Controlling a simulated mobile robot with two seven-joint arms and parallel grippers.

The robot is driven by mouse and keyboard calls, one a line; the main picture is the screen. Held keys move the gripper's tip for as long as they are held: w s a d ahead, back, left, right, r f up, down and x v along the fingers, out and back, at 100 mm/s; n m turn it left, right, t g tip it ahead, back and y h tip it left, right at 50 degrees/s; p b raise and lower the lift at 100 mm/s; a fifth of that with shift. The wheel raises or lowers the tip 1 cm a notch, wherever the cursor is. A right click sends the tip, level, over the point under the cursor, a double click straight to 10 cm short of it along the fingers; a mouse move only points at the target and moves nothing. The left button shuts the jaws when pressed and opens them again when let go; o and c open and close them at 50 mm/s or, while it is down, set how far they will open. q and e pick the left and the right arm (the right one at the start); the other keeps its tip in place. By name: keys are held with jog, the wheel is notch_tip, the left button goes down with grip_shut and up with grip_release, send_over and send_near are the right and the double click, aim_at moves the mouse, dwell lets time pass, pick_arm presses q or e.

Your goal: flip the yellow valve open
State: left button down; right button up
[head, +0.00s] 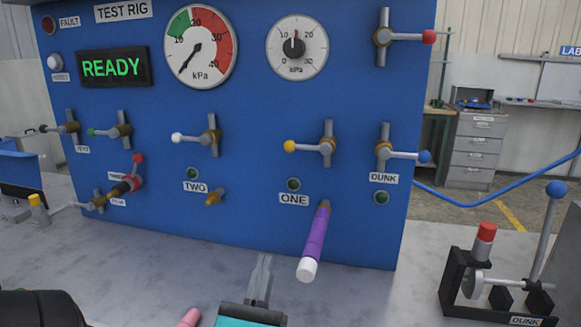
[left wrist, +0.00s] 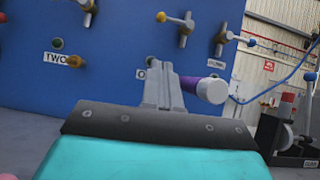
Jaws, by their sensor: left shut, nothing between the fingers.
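The yellow valve (head: 327,148) is on the blue panel above the ONE label. Its lever lies level, crosswise to the upright pipe, with the yellow knob (head: 289,146) pointing left. In the left wrist view the yellow knob (left wrist: 161,17) shows at the top, past my fingers. My left gripper (head: 264,258) is shut and empty, below and in front of the valve and clear of it. It also shows in the left wrist view (left wrist: 162,66). My right gripper is not in view.
A purple hose piece (head: 316,238) with a white end juts from the panel under ONE, right of my left gripper. The blue-knobbed valve (head: 405,155) is to the right, the white-knobbed one (head: 196,138) to the left. A DUNK fixture (head: 500,290) stands at right.

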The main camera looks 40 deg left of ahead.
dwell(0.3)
pick_arm(q)
jog(key=p, duration=0.6)
send_near(306, 147)
jog(key=w+a+r, duration=0.2)
jog(key=w+a, duration=0.2)
jog(key=a, duration=0.2)
jog(key=shift+s+f, duration=0.2)
jog(key=shift+f, duration=0.05)
jog(key=shift+w+b, duration=0.1)
jog(key=shift+b, duration=0.2)
